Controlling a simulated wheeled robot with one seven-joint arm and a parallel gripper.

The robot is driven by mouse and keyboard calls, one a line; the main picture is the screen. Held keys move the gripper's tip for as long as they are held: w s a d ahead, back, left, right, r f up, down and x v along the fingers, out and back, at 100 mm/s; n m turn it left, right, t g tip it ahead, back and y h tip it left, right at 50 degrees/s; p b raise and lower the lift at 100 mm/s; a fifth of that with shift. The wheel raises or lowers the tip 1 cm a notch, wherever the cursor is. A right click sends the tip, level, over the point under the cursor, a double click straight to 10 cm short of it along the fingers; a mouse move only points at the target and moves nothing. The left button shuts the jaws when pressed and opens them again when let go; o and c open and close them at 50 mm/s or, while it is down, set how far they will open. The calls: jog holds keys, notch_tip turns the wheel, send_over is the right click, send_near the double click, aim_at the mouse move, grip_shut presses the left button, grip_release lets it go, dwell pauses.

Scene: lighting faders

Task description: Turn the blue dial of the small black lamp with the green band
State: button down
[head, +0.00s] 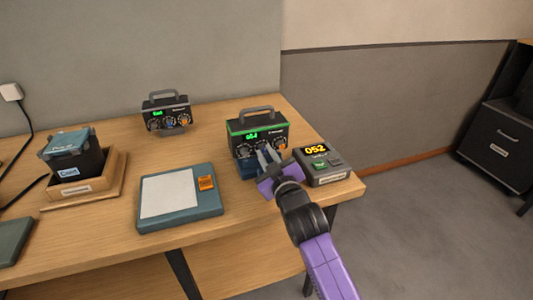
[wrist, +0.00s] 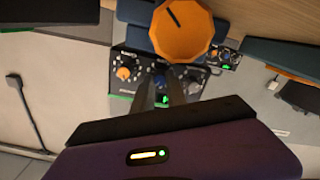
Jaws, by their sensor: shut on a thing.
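The black lamp with the green band (head: 240,128) stands near the right end of the table, its handle up and its small green display lit. It has a row of dials, with an orange dial (head: 282,142) at the right. My gripper (head: 266,152) is at the lamp's front, by the middle dial. In the wrist view the fingertips of my gripper (wrist: 163,76) are shut on the blue dial (wrist: 160,78), between the lamp's other dials. The fingers hide part of the dial, so its pointer cannot be read.
A grey box with the display "052" (head: 318,150) stands close right of my gripper. A second black lamp (head: 166,108) is farther back. A teal pad (head: 180,215) with an orange switch lies front left. A wooden tray (head: 112,180) holds a dark bin. A large orange knob (wrist: 183,28) shows in the wrist view.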

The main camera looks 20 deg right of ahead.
jog(key=shift+n, duration=0.4)
jog(key=c, duration=1.3)
grip_release()
jog(key=shift+c, duration=0.2)
jog(key=s, duration=0.7)
jog(key=shift+f, duration=0.1)
jog(key=shift+s, duration=0.45)
